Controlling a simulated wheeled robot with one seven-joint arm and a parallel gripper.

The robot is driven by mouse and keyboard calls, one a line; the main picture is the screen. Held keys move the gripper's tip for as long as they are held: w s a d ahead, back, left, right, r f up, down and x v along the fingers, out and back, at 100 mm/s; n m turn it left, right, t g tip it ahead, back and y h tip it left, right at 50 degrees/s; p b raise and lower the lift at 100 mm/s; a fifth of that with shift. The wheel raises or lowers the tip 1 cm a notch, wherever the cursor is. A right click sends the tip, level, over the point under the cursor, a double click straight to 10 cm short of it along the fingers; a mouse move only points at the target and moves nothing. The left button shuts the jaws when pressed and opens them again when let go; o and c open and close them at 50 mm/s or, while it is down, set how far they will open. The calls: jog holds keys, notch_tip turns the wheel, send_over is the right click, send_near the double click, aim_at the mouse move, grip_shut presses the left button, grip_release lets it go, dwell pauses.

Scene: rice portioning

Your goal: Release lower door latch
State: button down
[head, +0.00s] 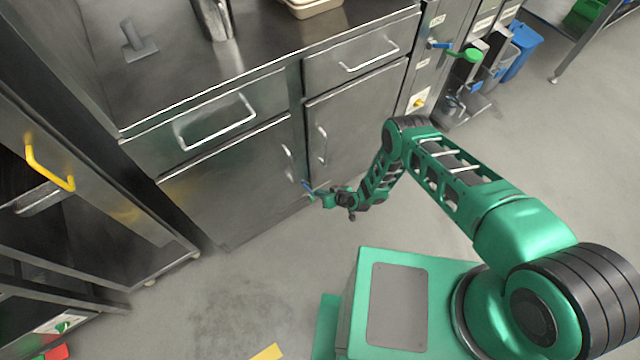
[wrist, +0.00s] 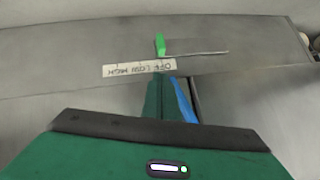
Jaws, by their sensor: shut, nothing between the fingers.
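My gripper (head: 308,188) is in front of the steel counter's lower doors, low above the floor, and shut with nothing in it. In the wrist view its green and blue fingers (wrist: 170,98) are together, pointing at a grey panel (wrist: 70,55). A green lever (wrist: 160,44) and a label reading OFF LOW HIGH, upside down (wrist: 138,68), are on that panel. The fingertips overlap the label's lower edge in the picture; I cannot tell whether they touch. At the left of the head view a tall steel cabinet has a yellow handle (head: 48,168). I cannot make out a lower door latch for sure.
The counter has drawers with bar handles (head: 216,122) and lower doors with upright handles (head: 322,145). A panel with a green knob (head: 62,327) and a red object (head: 54,352) are at bottom left. Open floor (head: 240,290) lies between the cabinet and my base.

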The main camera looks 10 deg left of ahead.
jog(key=shift+r, duration=0.15)
jog(key=shift+r, duration=0.65)
jog(key=shift+w+d, duration=0.1)
jog(key=w+d+r, duration=0.2)
jog(key=d, duration=1)
jog(key=shift+d+r, duration=0.25)
jog(key=shift+r, duration=0.15)
